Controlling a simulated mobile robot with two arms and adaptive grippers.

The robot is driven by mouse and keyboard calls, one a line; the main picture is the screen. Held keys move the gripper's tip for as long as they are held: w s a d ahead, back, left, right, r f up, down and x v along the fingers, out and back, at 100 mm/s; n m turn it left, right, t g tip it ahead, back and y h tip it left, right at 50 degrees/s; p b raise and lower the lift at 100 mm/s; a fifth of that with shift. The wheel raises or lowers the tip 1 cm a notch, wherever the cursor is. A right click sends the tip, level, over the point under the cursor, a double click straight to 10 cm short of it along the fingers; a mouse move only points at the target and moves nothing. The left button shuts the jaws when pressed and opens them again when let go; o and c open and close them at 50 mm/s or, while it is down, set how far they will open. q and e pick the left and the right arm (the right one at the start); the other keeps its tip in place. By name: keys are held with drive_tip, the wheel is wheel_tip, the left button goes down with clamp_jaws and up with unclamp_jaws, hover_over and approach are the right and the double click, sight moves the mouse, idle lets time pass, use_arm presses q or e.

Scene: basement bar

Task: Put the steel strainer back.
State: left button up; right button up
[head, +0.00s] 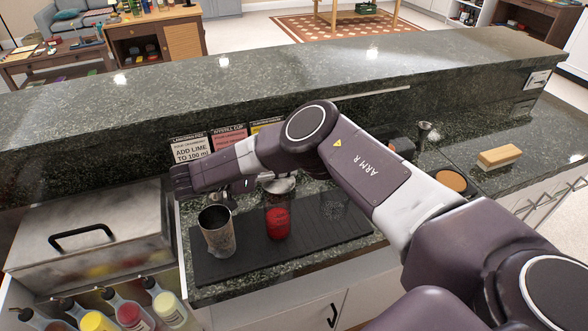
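A silver round piece (279,185), which looks like the steel strainer, shows at the top of a glass with red drink (278,222). Whether it rests on the rim or is held above it I cannot tell. My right arm reaches in from the right and bends left over the glass. My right gripper (238,188) is mostly hidden under the forearm, close to the silver piece, so its fingers cannot be read. A metal shaker tin (217,231) stands open to the left of the glass. My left gripper is out of view.
A dark bar mat (305,255) lies under the tin and glass; a clear empty glass (334,205) stands on its right. Three recipe cards stand behind. A lidded steel bin (90,235) and bottles are left. A jigger (424,133) and sponge-like block (499,156) are right.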

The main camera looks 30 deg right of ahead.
drive_tip(key=v, duration=0.5)
drive_tip(key=shift+a+r, duration=0.15)
drive_tip(key=shift+s+a+r, duration=0.1)
drive_tip(key=shift+a+r, duration=0.1)
drive_tip(key=shift+a, duration=0.5)
